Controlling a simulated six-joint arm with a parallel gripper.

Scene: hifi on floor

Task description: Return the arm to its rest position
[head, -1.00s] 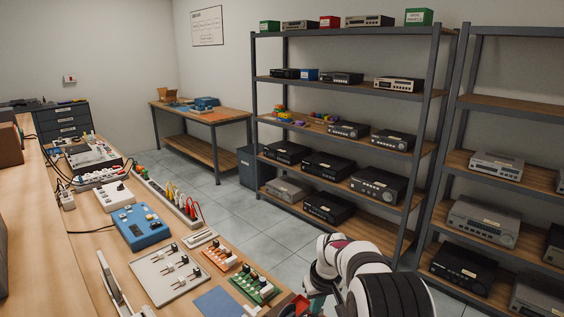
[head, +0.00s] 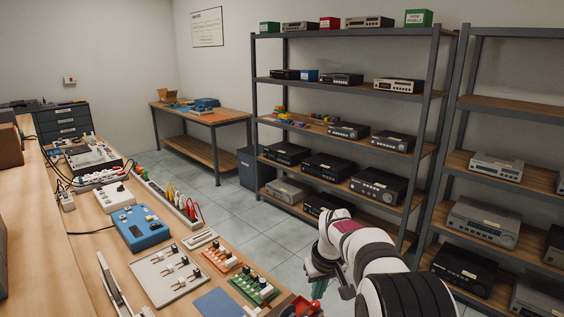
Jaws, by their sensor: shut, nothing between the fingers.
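My white and black arm (head: 365,255) rises at the bottom right of the head view, beside the right edge of the workbench. My gripper (head: 318,288) points down at the arm's left side, partly hidden by the arm and small in the picture. Its fingers look close together, with nothing seen between them. It hangs just right of the bench edge, near a red object at the bottom.
Shelves of hi-fi units (head: 378,186) stand behind my arm. Tiled floor (head: 235,208) lies clear between.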

